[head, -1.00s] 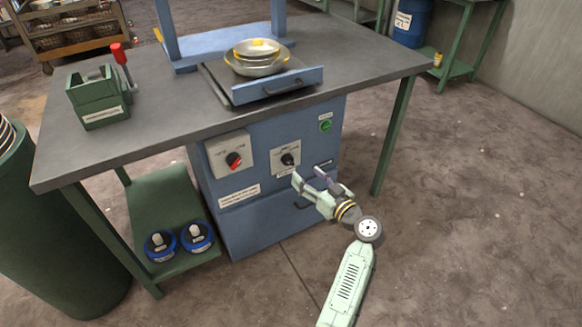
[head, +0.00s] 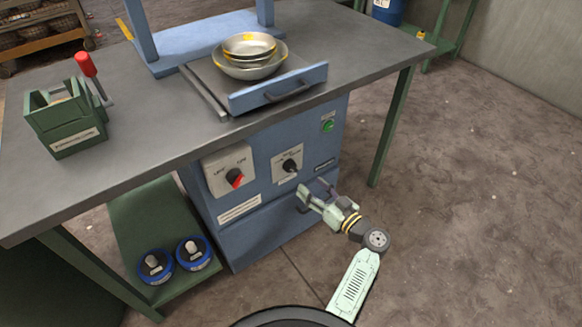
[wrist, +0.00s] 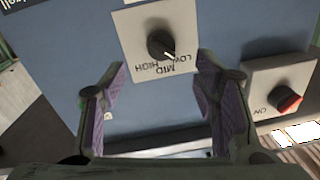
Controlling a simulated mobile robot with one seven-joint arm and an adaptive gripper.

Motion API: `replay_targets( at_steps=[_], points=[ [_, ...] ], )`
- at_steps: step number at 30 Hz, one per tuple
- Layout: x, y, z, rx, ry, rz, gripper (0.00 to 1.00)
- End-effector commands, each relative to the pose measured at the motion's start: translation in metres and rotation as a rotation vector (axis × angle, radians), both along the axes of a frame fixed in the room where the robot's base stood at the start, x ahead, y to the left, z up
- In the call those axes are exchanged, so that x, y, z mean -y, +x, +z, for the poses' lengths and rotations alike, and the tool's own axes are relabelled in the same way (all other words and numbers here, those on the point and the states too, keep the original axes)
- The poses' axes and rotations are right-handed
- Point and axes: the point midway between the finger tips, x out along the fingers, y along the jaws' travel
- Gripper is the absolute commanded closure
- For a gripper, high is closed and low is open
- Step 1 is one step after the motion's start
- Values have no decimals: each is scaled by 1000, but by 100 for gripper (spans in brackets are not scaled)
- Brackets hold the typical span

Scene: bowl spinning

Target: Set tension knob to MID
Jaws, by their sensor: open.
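The tension knob is a black knob (head: 290,166) on a white plate (head: 279,173) on the blue cabinet front. In the wrist view the knob (wrist: 160,43) sits upper centre, with LOW, MID and HIGH labels upside down. Its white pointer mark appears to point at or near LOW. My gripper (head: 312,191) is open and empty, in front of the cabinet, below and right of the knob in the head view. In the wrist view the purple-padded fingers (wrist: 163,66) are spread apart below the knob, not touching it.
A second plate with a red-and-black knob (head: 235,178) is beside it, and a green button (head: 328,127) is above right. The table (head: 375,75) overhangs the cabinet; metal bowls (head: 249,60) sit on top.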

Motion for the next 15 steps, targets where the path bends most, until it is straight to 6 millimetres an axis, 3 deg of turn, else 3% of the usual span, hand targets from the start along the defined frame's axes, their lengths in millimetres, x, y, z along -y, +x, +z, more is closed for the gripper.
replay_targets(
  at_steps=[9,15],
  points=[
    [-41,47,3,-1,2,4,44],
    [-56,65,2,-2,1,3,44]
  ],
)
